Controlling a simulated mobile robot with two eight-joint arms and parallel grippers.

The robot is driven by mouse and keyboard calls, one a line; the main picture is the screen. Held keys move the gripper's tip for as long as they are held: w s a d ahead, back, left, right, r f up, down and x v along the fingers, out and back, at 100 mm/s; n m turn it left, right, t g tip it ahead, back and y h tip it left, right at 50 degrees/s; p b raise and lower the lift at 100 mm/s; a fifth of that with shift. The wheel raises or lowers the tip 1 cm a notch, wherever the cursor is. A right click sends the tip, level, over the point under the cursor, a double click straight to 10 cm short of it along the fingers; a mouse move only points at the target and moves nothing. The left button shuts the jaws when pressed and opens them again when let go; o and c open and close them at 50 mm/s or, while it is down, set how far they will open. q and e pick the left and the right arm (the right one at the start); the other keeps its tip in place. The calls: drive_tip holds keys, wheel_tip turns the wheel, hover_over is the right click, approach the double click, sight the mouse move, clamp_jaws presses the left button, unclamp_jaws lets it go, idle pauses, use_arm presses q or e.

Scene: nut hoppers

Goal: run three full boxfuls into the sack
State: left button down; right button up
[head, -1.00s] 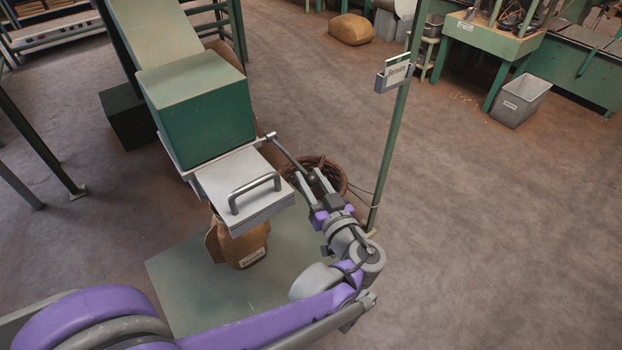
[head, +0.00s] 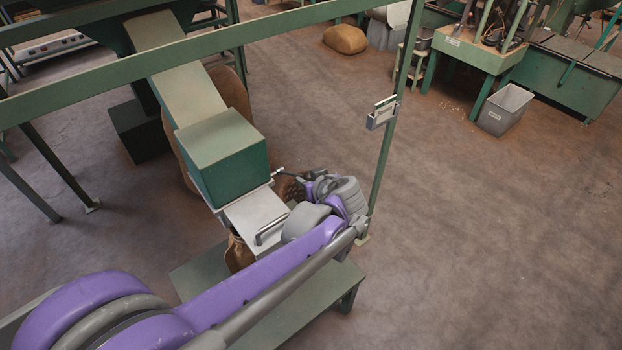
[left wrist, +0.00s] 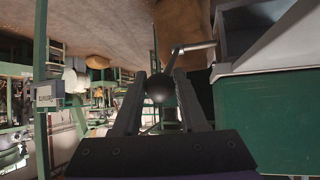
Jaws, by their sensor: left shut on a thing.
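My left gripper (left wrist: 158,100) is shut on the dark round knob (left wrist: 160,87) of a lever. The lever's thin metal rod (left wrist: 195,47) runs from the knob toward the green box (left wrist: 285,130). In the head view the green box (head: 225,160) stands under a sloping chute (head: 178,90). A pale metal plate with a bar handle (head: 255,212) sticks out in front of it. The lever (head: 281,172) leaves the box's right side, its knob end hidden by my wrist. The brown sack (head: 238,254) hangs under the plate, mostly hidden by my left arm. My right gripper is out of view.
A green post with a sign holder (head: 381,112) rises close right of my wrist. A green rail (head: 190,52) crosses above the chute. A low green platform (head: 205,272) lies below the sack. A grey bin (head: 505,110) stands far right; the floor right of the post is clear.

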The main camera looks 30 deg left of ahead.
use_arm(q)
drive_tip(key=a+r+h+p, duration=0.1)
drive_tip(key=w+a+r+g+h+p, duration=0.1)
drive_tip(key=r+p, duration=0.1)
drive_tip(key=a+r+h+p, duration=0.1)
drive_tip(key=r, duration=0.1)
drive_tip(key=shift+w+a+n+g, duration=0.3)
drive_tip(key=shift+a+g, duration=0.1)
drive_tip(key=w+a+r+g+h+p, duration=0.1)
drive_tip(key=w+a+r+h+p, duration=0.1)
drive_tip(key=a, duration=0.3)
drive_tip(key=shift+w+a+r+g+h+p, duration=0.15)
drive_tip(key=shift+a+r+g+h+p, duration=0.2)
drive_tip(key=shift+h, duration=0.45)
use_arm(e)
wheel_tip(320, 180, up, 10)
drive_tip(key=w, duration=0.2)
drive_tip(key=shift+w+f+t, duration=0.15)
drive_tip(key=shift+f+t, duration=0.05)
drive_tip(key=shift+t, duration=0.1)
use_arm(q)
drive_tip(key=shift+f, duration=0.1)
drive_tip(key=shift+c, duration=2.4)
unclamp_jaws()
